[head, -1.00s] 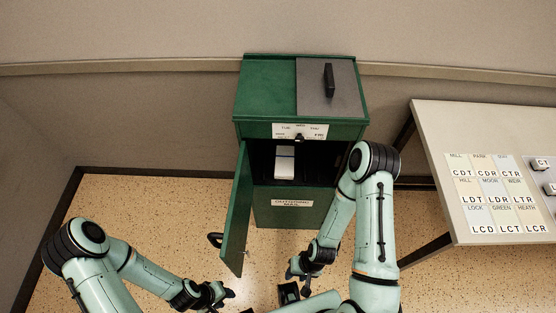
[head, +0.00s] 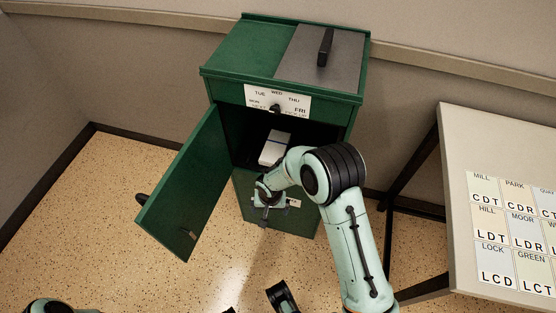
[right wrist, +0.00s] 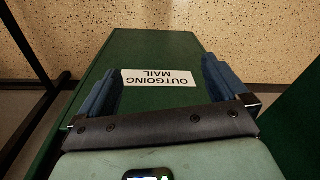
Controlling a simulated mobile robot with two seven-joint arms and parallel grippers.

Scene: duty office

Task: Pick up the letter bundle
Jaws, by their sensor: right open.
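The letter bundle (head: 274,148) is a white stack with a blue band. It lies inside the open compartment of the green mail cabinet (head: 228,88), and my right arm partly covers the view beside it. My right gripper (head: 268,203) is in front of the cabinet, below and nearer than the bundle, apart from it. In the right wrist view its two blue fingers (right wrist: 162,70) are spread with nothing between them, facing the cabinet's "OUTGOING MAIL" label (right wrist: 159,78). The bundle does not show there.
The green cabinet door (head: 187,185) hangs open to the left. A collection-day plate (head: 290,101) is above the opening. A table (head: 455,150) with lettered cards (head: 488,235) stands at the right. Speckled floor (head: 110,190) is free at the left.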

